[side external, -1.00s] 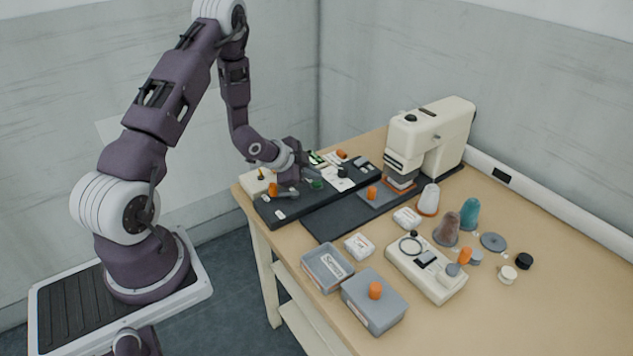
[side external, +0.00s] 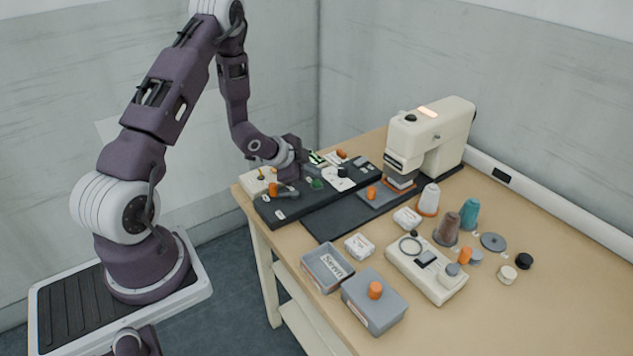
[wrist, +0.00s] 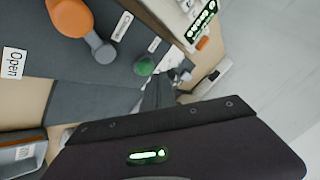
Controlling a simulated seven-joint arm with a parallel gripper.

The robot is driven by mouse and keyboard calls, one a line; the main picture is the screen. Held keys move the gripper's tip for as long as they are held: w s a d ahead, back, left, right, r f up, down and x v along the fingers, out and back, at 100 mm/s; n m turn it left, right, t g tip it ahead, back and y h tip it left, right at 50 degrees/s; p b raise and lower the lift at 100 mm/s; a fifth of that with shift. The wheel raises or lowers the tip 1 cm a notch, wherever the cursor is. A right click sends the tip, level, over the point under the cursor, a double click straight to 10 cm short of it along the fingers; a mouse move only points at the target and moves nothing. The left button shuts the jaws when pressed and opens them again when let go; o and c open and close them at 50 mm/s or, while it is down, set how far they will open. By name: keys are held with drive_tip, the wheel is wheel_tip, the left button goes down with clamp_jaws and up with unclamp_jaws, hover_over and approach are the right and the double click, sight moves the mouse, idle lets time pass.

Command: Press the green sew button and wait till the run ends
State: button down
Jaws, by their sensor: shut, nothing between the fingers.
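The green button (side external: 316,184) is on the dark control panel (side external: 265,211) at the left end of the table. It also shows in the wrist view (wrist: 144,66), uncovered. My gripper (side external: 303,178) is shut and empty, close to the button and apparently a little above it. In the wrist view my fingertips (wrist: 158,92) are just beside the button; I cannot tell the exact gap. The cream sewing machine (side external: 441,135) stands behind to the right. A lamp (side external: 428,112) on its top glows pale orange. A grey plate with an orange knob (side external: 372,193) lies before the machine.
A lever with an orange knob (side external: 273,188) is on the panel near my gripper. Grey boxes (side external: 327,267) stand at the front edge. A cream device (side external: 427,268), thread cones (side external: 447,229) and small discs occupy the middle.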

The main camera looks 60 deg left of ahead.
wheel_tip(320, 180, up, 6)
idle(0.6)
wheel_tip(320, 180, up, 10)
drive_tip(key=n+g+y, duration=0.1)
drive_tip(key=n+y, duration=0.1)
hover_over(314, 184)
drive_tip(key=s+d, duration=0.2)
drive_tip(key=d, duration=0.1)
drive_tip(key=s+d+r+n, duration=0.2)
drive_tip(key=s+d+r, duration=0.1)
drive_tip(key=d+r, duration=0.15)
drive_tip(key=s+d+r+n+g+h, duration=0.1)
drive_tip(key=s+d+r, duration=0.1)
drive_tip(key=s+d, duration=0.2)
drive_tip(key=s+d+r+n+h, duration=0.1)
drive_tip(key=s+d, duration=0.4)
drive_tip(key=s, duration=0.6)
drive_tip(key=s+d+r+n+g+h, duration=0.1)
drive_tip(key=s+d+r, duration=0.2)
drive_tip(key=s+d, duration=0.2)
drive_tip(key=s, duration=0.3)
drive_tip(key=shift+r+n+g, duration=0.25)
drive_tip(key=shift+n+g, duration=0.05)
drive_tip(key=shift+n, duration=0.1)
